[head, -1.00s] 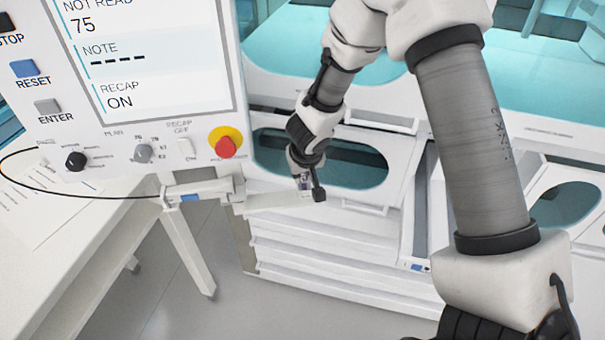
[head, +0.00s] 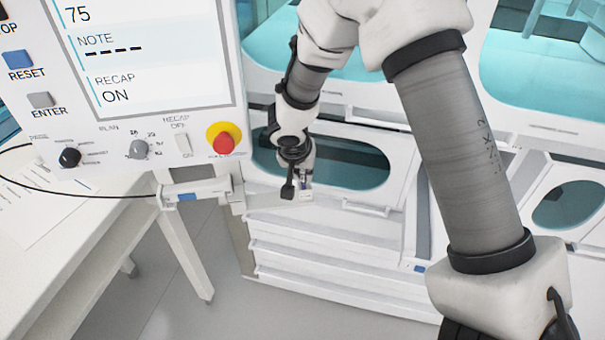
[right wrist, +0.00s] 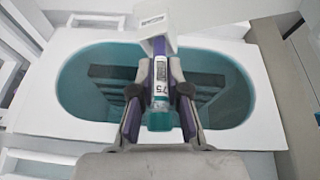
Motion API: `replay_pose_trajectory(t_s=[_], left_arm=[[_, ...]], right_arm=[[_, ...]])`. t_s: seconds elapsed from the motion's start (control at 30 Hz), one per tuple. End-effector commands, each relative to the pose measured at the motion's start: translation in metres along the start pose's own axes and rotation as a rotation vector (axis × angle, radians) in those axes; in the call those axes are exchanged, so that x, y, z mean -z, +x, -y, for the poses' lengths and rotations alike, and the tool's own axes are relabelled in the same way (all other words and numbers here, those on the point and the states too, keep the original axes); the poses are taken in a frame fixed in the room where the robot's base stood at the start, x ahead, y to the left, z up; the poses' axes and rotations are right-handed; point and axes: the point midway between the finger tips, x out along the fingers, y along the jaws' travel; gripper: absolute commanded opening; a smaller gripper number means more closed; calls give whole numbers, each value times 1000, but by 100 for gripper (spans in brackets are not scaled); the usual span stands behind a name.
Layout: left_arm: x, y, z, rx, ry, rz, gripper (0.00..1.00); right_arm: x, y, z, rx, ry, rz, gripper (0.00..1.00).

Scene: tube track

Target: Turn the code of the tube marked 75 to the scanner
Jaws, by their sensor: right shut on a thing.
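My right gripper (head: 297,190) is at the end of the white arm reaching down in the middle of the head view. In the right wrist view it (right wrist: 160,95) is shut on the tube marked 75 (right wrist: 160,75). The tube has a purple upper part, a white label with "75" and code lines facing the wrist camera, and a teal lower end. A white block with a small dark-marked label (right wrist: 152,20) is at the tube's far end; I cannot tell whether it is the scanner. In the head view the tube is mostly hidden. My left gripper is out of view.
A control panel (head: 225,120) shows "75", NOTE dashes and RECAP ON. A white bracket with a blue mark (head: 197,190) sits below it. Behind the gripper is a white cabinet with a teal oval window (head: 365,165). A white table (head: 80,235) stands at left.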

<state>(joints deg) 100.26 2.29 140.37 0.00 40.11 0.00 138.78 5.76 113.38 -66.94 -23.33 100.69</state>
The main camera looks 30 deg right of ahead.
Motion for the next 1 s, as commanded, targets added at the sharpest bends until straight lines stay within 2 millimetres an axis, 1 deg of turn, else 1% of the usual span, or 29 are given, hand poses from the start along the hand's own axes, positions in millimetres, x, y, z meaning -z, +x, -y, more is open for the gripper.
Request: replay_pose_trajectory(t_s=[0.23,0.4,0.53,0.83,1.0], left_arm=[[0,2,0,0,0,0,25],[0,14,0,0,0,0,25],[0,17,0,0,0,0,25],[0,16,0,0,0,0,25],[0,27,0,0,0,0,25]], right_arm=[[0,1,0,-9,21,1,0],[0,3,0,-63,152,10,0],[1,2,-1,-89,217,16,0],[1,0,-1,-93,227,18,0],[0,3,-1,-128,312,23,0]])
